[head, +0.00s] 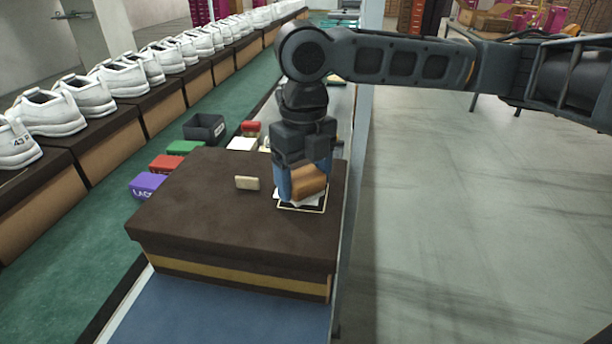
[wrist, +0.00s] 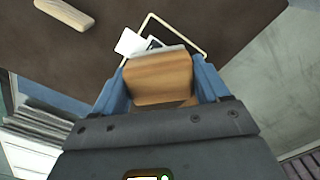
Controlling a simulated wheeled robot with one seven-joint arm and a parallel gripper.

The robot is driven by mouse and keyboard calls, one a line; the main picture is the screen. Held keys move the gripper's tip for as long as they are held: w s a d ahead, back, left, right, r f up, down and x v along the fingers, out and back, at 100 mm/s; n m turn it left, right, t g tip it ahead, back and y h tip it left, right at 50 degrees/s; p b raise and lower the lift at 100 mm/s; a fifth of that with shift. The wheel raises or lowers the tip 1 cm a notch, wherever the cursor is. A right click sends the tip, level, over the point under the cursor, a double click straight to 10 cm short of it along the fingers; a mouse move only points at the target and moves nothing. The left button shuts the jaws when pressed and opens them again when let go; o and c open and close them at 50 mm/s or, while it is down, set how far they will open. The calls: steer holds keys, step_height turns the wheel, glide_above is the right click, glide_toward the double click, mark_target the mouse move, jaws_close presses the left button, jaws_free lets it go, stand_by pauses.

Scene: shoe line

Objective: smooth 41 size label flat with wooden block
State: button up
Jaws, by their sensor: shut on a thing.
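My gripper (head: 304,182) points down over the right part of the brown shoe box lid (head: 200,210), its blue fingers shut on an orange-brown wooden block (head: 311,184). In the wrist view the wooden block (wrist: 158,78) sits between both fingers. The label also shows in the head view (head: 287,201) beside and under the block. Most of the label and any number on it are hidden. I cannot tell whether block and label touch.
Purple (head: 147,186), red (head: 165,163) and green (head: 186,147) boxes and a dark bin (head: 204,127) stand behind. White shoes (head: 88,95) on boxes line the left. Open floor is at right.

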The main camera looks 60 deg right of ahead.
steer(key=shift+r+p, duration=2.45)
steer(key=shift+r, duration=0.6)
steer(key=shift+r+p, duration=1.25)
steer(key=shift+r, duration=0.3)
steer(key=shift+f, duration=0.1)
